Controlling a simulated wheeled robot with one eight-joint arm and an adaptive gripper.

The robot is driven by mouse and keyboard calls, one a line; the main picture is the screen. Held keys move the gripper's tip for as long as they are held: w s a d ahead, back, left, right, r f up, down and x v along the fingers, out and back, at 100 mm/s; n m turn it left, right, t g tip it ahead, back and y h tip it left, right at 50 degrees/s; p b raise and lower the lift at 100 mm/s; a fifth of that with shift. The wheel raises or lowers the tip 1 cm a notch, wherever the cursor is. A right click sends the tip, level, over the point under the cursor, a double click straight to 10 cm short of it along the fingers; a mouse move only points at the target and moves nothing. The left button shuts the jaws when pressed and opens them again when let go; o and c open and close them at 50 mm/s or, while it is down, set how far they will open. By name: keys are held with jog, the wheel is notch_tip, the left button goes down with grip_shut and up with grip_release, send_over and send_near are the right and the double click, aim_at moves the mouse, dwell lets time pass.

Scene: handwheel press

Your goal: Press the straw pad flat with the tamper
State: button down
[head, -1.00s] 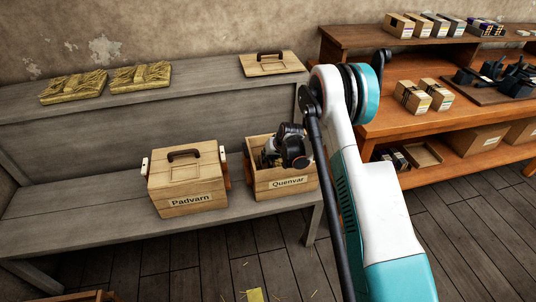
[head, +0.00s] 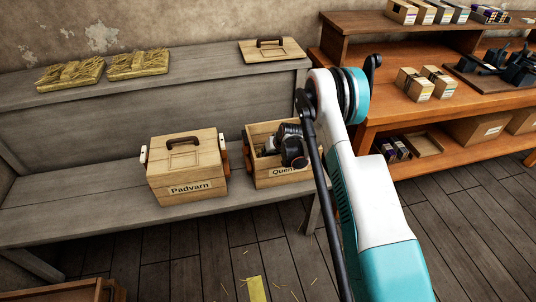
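Two yellow straw pads, a left one (head: 70,73) and a right one (head: 139,64), lie side by side on the upper shelf of the grey bench. Loose straw sticks up from both. I cannot make out a tamper.
A closed wooden box marked Padvarn (head: 170,178) stands left of the open box. A loose wooden lid (head: 272,50) lies on the upper shelf. An orange shelf unit (head: 400,115) with cartons stands right. A yellow piece (head: 256,289) and straw bits lie on the floor.

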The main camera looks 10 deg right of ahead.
jog(key=shift+s+f, duration=0.1)
jog(key=shift+f, duration=0.3)
dwell(1.7)
notch_tip(320, 180, up, 21)
jog(key=p, duration=0.8)
dwell(0.5)
jog(key=shift+r, duration=0.15)
dwell(0.3)
